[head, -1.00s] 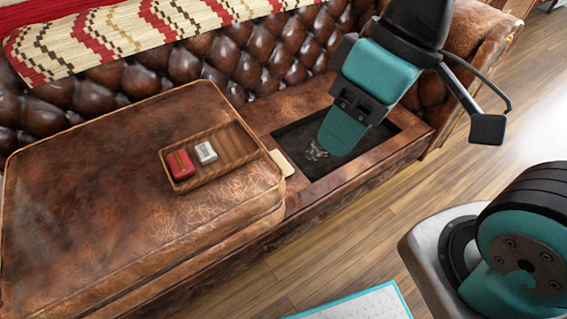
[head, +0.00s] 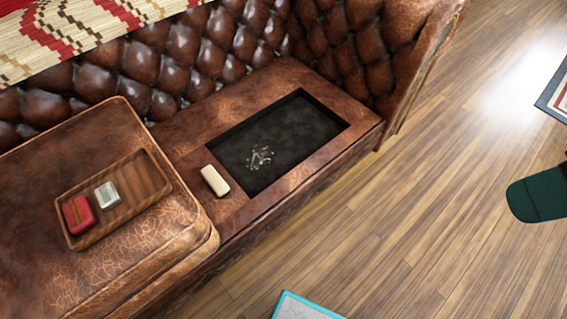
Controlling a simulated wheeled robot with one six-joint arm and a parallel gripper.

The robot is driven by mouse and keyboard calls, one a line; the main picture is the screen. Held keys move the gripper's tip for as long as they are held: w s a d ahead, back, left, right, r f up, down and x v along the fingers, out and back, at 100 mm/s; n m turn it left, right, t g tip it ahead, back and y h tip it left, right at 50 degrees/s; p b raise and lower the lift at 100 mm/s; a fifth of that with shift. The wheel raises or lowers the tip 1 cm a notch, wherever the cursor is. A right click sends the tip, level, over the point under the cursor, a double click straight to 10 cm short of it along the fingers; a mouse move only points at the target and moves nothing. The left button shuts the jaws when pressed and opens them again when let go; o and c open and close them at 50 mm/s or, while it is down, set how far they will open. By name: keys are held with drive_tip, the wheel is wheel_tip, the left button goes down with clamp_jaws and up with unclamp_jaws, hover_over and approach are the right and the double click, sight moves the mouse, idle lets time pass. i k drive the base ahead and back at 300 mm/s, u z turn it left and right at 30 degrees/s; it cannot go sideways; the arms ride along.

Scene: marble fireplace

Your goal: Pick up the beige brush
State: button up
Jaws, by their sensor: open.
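The beige brush (head: 215,180) is a small rounded block. It lies on the brown leather-look sofa base, between the seat cushion and the dark recess. Nothing touches it from above.
A dark recess (head: 315,130) with pale debris (head: 260,158) lies just right of the brush. The thick cushion (head: 165,262) stands higher on its left, bearing a wooden tray (head: 150,184) with a red item (head: 78,214) and a white item (head: 107,194). The tufted backrest (head: 185,62) rises behind.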

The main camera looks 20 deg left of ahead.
sight(214, 180)
drive_tip(key=z, duration=0.45)
drive_tip(key=i, duration=0.7)
drive_tip(key=u, duration=2.6)
drive_tip(key=i, duration=0.5)
drive_tip(key=u, duration=0.05)
